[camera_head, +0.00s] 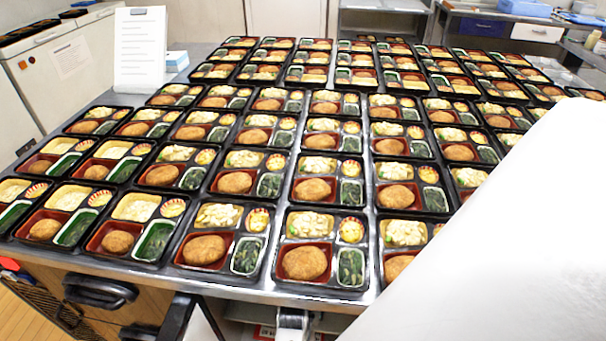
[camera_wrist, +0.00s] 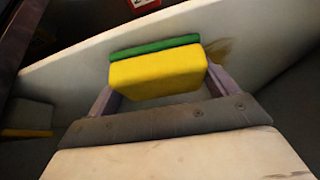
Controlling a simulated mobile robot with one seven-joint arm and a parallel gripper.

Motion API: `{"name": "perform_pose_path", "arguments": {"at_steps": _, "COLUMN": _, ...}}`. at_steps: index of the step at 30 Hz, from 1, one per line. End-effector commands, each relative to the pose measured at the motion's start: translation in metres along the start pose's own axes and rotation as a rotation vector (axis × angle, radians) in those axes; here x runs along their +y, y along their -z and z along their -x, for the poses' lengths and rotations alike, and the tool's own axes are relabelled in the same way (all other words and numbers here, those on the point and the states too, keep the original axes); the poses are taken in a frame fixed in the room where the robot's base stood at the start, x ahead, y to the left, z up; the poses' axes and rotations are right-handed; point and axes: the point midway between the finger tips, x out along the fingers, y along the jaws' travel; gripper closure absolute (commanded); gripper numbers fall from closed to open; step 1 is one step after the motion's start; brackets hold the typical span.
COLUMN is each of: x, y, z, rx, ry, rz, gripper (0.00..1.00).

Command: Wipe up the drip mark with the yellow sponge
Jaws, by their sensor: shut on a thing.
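My gripper (camera_wrist: 160,92) shows in the wrist view, with its two purplish fingers on either side of the yellow sponge (camera_wrist: 158,73). It is shut on the sponge. The sponge has a green layer (camera_wrist: 155,47) on its far side, facing a pale panel (camera_wrist: 85,68). I cannot tell whether the green layer touches the panel. The drip mark (camera_wrist: 220,49) is a brown smear on the panel, just right of the sponge's upper right corner; the sponge may hide part of it. In the head view, neither sponge, mark nor gripper shows.
In the head view, rows of filled bento trays (camera_head: 326,249) cover the metal table. A white sheet on a stand (camera_head: 140,50) is at the back left. Below the front edge are a dark handle (camera_head: 100,291) and a drawer. My white arm blocks the lower right.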

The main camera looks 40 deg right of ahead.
Motion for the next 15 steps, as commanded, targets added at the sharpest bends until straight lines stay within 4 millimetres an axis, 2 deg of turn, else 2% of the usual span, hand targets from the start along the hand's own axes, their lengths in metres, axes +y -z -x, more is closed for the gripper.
{"name": "perform_pose_path", "arguments": {"at_steps": 15, "x": -0.0002, "y": -0.0031, "z": -0.0076, "rx": 0.001, "ry": 0.0, "rz": 0.0, "gripper": 0.39}}
